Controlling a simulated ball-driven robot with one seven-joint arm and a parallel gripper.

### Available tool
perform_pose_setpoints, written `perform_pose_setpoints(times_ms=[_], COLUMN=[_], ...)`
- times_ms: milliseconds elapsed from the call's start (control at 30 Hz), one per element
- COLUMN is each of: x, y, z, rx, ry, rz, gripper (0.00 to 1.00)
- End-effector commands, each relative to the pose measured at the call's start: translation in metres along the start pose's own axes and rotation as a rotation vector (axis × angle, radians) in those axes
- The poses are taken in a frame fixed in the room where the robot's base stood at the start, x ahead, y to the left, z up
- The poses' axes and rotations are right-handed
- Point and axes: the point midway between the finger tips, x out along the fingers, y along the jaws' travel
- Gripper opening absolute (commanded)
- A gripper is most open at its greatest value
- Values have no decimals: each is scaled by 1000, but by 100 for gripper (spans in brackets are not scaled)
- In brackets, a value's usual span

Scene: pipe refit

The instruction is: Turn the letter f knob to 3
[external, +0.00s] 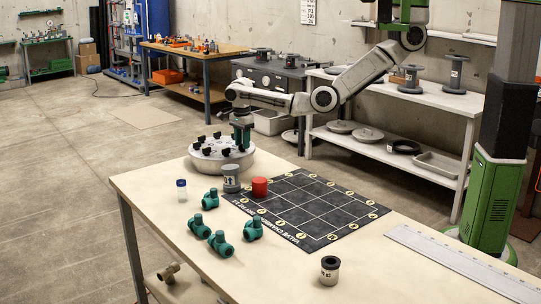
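A round white unit (237,165) with several black knobs around its top stands at the far left end of the table. One black knob (197,144) shows at its left side and another (206,152) at its front. The letters and numbers are too small to read, so I cannot tell which knob is f or where it points. My gripper (241,146) points down over the right back part of the unit, at or just above a knob. The fingers are small and dark, and whether they touch or hold a knob is not clear.
A black grid mat (318,208), several green pipe fittings (221,244), a blue-capped vial (181,190) and a dark-topped cylinder (329,271) are on the table (285,270).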

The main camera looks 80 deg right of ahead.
Motion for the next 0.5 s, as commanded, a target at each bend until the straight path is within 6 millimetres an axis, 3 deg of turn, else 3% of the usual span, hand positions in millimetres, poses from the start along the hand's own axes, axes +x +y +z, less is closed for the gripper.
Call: perform_pose_setpoints(times_ms=[500], x=[-88], y=[-1], z=[1], rx=[1], ry=[-2], rz=[-3], gripper=[38])
